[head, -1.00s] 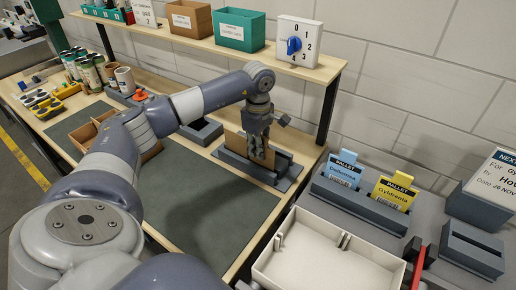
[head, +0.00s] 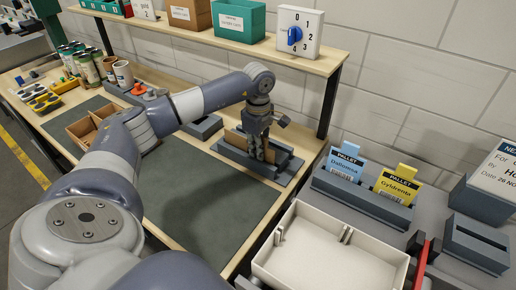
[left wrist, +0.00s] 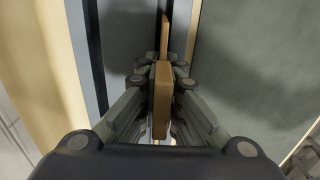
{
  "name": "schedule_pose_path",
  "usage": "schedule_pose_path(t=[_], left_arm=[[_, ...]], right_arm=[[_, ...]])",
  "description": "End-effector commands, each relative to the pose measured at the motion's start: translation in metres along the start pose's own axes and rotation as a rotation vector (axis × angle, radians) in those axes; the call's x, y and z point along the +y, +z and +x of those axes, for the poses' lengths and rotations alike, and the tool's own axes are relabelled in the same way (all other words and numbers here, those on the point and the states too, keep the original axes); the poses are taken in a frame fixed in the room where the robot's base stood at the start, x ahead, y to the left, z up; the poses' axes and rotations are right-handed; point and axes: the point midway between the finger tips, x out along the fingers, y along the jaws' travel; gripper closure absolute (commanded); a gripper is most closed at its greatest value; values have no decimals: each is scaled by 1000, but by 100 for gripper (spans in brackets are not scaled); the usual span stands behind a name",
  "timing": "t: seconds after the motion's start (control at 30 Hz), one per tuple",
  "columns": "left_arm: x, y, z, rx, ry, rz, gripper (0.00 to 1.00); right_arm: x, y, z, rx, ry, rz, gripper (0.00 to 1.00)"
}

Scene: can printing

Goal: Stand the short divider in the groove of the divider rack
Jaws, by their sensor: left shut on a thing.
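My left gripper (head: 256,150) is shut on the short divider, a thin brown wooden board (head: 233,139). In the head view it is at the grey divider rack (head: 290,170), and the board stands roughly upright there. In the left wrist view the board's edge (left wrist: 162,95) lies between the fingers. A thinner strip of wood (left wrist: 165,38) shows beyond it; I cannot tell whether it is the same board. The fingers hide the board's lower edge and the groove, so how deep it sits cannot be told. My right gripper is not in view.
The dark green mat (head: 205,195) is mostly clear. A brown compartment box (head: 88,128) stands on it at the left. A shelf (head: 240,48) with bins runs above the bench. A white tray (head: 320,255) and a pallet card holder (head: 360,200) are at the right.

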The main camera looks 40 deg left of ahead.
Motion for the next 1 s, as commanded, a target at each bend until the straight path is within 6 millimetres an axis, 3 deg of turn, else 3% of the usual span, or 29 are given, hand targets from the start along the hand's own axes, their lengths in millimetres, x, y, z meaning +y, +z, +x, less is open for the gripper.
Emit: schedule_pose_path(t=[0.03,0.13,0.57,0.67,1.0], left_arm=[[0,0,1,0,0,0,90],[0,0,1,0,-1,0,71],[-1,0,-2,1,-3,1,71],[0,0,-14,0,0,1,71],[0,0,-86,0,6,0,71]], right_arm=[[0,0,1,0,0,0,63],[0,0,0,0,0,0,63],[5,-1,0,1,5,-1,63],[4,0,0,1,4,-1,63],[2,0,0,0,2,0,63]])
